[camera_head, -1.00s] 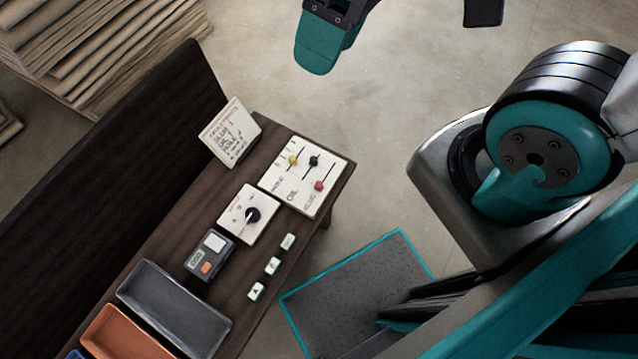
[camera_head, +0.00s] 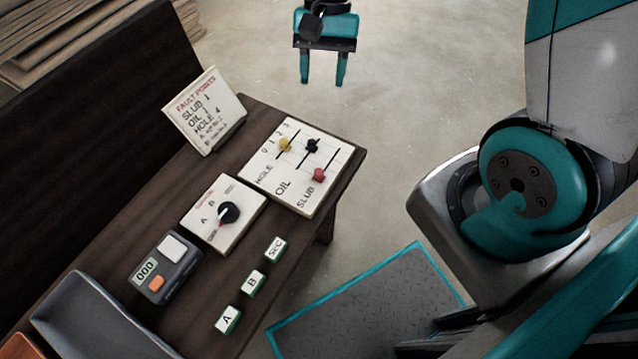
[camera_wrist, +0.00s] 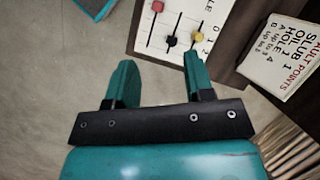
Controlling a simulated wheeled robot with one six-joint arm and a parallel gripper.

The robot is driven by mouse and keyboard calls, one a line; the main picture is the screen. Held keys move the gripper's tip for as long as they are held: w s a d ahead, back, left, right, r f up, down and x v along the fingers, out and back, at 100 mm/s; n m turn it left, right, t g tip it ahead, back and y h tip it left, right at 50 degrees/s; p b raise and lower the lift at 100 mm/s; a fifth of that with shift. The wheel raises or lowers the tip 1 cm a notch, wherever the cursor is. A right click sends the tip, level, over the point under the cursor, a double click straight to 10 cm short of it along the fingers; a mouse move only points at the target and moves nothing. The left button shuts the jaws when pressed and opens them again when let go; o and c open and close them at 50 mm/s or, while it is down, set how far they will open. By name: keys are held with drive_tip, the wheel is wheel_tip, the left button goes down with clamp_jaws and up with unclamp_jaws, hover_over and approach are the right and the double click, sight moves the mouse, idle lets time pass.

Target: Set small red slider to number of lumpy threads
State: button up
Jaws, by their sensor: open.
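The slider board (camera_head: 325,154) lies on the dark bench. It has three tracks labelled HOLE, OIL and SLUB, with small scale numbers at one end. The small red slider (camera_head: 319,175) is on the SLUB track, near the lettered end. A yellow slider (camera_head: 285,145) and a black slider (camera_head: 312,146) are on the other tracks. In the wrist view the red slider (camera_wrist: 157,6) is at the top edge. My gripper (camera_head: 322,82) is open and empty, beyond the board's far end. Its teal fingers also show in the wrist view (camera_wrist: 158,62).
A FAULT POINTS card (camera_head: 207,112) stands behind the board. A dial panel (camera_head: 198,222), a counter box (camera_head: 165,268) reading 000, three lettered blocks (camera_head: 252,282) and a grey tray (camera_head: 95,325) share the bench. No cloth is visible. Floor beyond the bench is clear.

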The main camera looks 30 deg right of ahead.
wheel_tip(320, 180, down, 4)
drive_tip(key=m, duration=0.1)
drive_tip(key=b, duration=0.7)
approach(319, 170)
drive_tip(key=x, duration=0.8)
drive_tip(key=shift+s+f, duration=0.1)
drive_tip(key=shift+f, duration=0.2)
